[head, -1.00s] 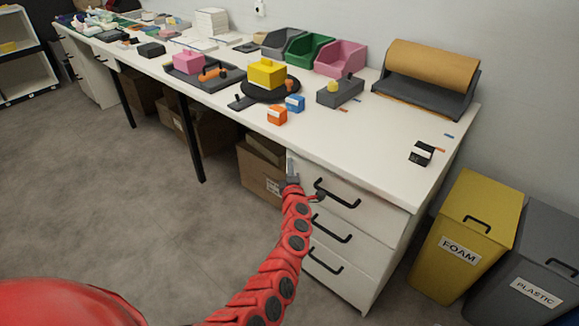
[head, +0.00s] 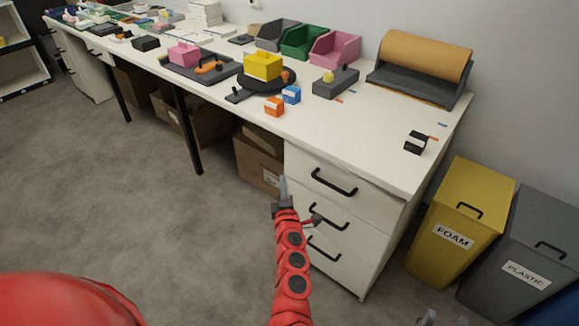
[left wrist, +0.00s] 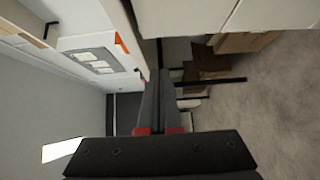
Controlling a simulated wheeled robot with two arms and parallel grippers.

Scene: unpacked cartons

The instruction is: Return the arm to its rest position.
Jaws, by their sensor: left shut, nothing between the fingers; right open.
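My red left arm reaches up from the bottom of the head view. Its left gripper (head: 282,183) is shut and empty, in front of the left edge of the white drawer unit (head: 300,165). Its closed dark fingers (left wrist: 160,100) show in the left wrist view. My right gripper (head: 443,318) is only partly in view at the bottom right edge of the head view, below the yellow bin; its fingertips are apart.
The long white workbench (head: 350,125) holds bins, a paper roll (head: 425,60) and small coloured blocks. Cardboard boxes (head: 258,160) stand under it. A yellow FOAM bin (head: 440,255) and grey PLASTIC bin (head: 520,235) stand at right. The grey floor at left is clear.

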